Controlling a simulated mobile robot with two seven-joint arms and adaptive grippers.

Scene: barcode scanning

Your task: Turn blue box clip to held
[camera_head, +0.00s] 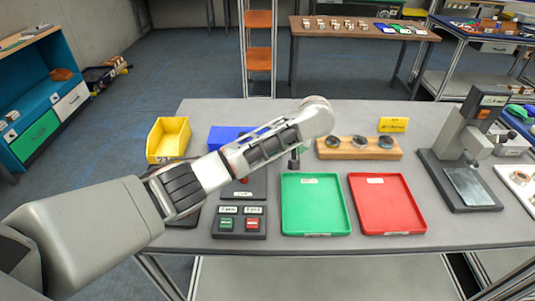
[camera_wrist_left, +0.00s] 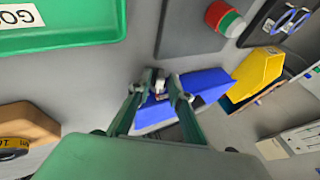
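The blue box (camera_head: 232,137) stands near the back left of the table, partly hidden by my left arm. In the left wrist view the blue box (camera_wrist_left: 200,86) lies beyond the fingertips. My left gripper (camera_wrist_left: 161,82) has its two green-grey fingers a small gap apart. A small whitish and reddish piece (camera_wrist_left: 159,87), perhaps the clip, shows between the fingertips in front of the blue box. I cannot tell whether the fingers touch it. In the head view the arm hides most of the gripper. My right gripper is not in view.
A yellow bin (camera_head: 168,138) stands left of the blue box. A green tray (camera_head: 314,205) and a red tray (camera_head: 388,205) lie at front centre. A wooden block with round items (camera_head: 358,154) and a press-like stand (camera_head: 468,140) are to the right. A button panel (camera_head: 239,223) is in front.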

